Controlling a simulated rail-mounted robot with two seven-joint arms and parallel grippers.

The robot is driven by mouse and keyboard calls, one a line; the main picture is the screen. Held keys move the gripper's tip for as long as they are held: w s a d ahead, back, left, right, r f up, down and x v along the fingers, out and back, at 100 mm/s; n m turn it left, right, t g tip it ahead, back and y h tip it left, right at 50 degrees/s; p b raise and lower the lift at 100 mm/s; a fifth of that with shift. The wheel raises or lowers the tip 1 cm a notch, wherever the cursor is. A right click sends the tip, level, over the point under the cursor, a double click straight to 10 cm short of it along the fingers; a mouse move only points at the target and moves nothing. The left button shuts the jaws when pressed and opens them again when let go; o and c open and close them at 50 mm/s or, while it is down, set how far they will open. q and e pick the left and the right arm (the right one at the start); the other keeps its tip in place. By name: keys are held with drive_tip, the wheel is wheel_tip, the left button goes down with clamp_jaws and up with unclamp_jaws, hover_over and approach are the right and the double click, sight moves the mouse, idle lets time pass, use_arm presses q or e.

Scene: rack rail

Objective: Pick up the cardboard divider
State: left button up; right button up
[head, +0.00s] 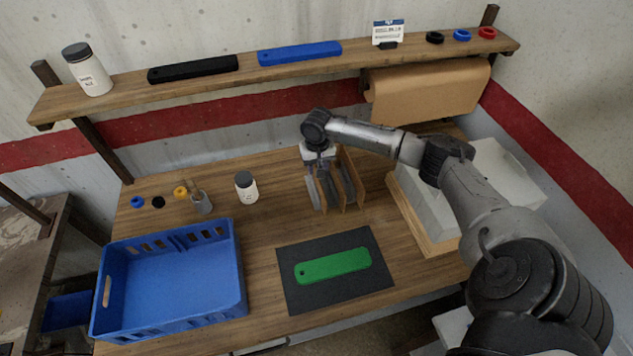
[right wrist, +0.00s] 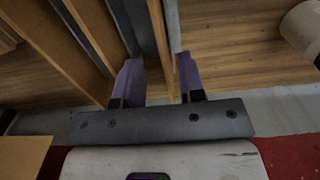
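A row of upright brown cardboard dividers (head: 347,180), with grey panels among them, stands on the bench at the middle of the head view. My right gripper (head: 322,177) reaches down over the left end of this row and is partly hidden by its own wrist. In the right wrist view, my right gripper (right wrist: 159,76) has its two fingers apart. The narrow edge of one cardboard divider (right wrist: 160,45) lies between them, closer to the right finger, with a visible gap on the left. My left gripper is not in view.
A white bottle (head: 246,187) stands left of the dividers. A blue crate (head: 240,262) is at the front left. A dark mat (head: 380,262) with a green bar (head: 333,265) lies in front. A grey block (head: 425,208) on wood stands right. A shelf (head: 130,96) runs above.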

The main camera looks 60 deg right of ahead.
sight(316, 182)
wheel_tip(316, 182, down, 4)
drive_tip(key=shift+w+a+r, duration=0.1)
drive_tip(key=shift+a+r, duration=0.05)
drive_tip(key=shift+r, duration=0.1)
clamp_jaws()
